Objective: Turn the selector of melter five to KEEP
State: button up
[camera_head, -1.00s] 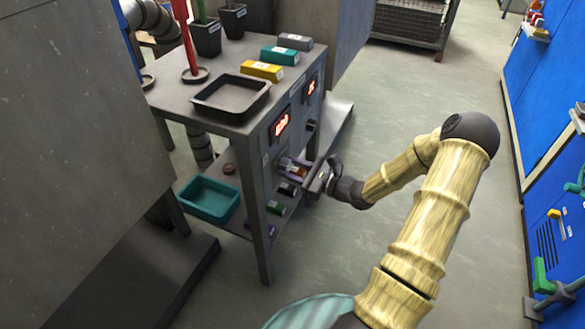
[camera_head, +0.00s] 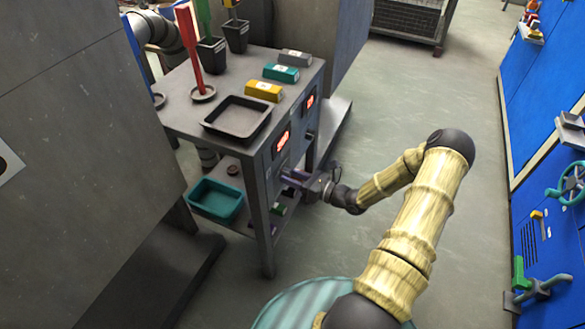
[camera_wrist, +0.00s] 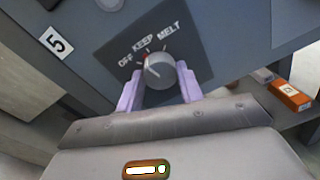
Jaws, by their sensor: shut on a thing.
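The selector of melter five is a round grey knob (camera_wrist: 160,71) on a dark plate (camera_wrist: 112,50) lettered OFF, KEEP and MELT. A small red mark shows at the knob's edge near KEEP, and a pale line on its face; I cannot tell the exact setting. A "5" label (camera_wrist: 56,43) is left of the plate. My gripper (camera_wrist: 159,82) has its two lilac fingers on either side of the knob, shut on it. In the head view my gripper (camera_head: 292,177) reaches the front of the bench; the knob is hidden there.
The bench top (camera_head: 178,107) holds a black tray (camera_head: 212,132) and several labelled blocks. A teal bin (camera_head: 216,200) and small blocks are on the lower shelf. The floor to the right (camera_head: 370,130) is clear.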

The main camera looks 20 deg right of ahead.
jog(key=shift+r+m+p, duration=0.1)
jog(key=shift+m+p, duration=1.4)
jog(key=shift+p, duration=0.15)
jog(key=o, duration=1)
jog(key=p+v, duration=0.1)
jog(key=v, duration=1.6)
jog(key=shift+s+d+p, duration=0.15)
jog(key=shift+p, duration=0.2)
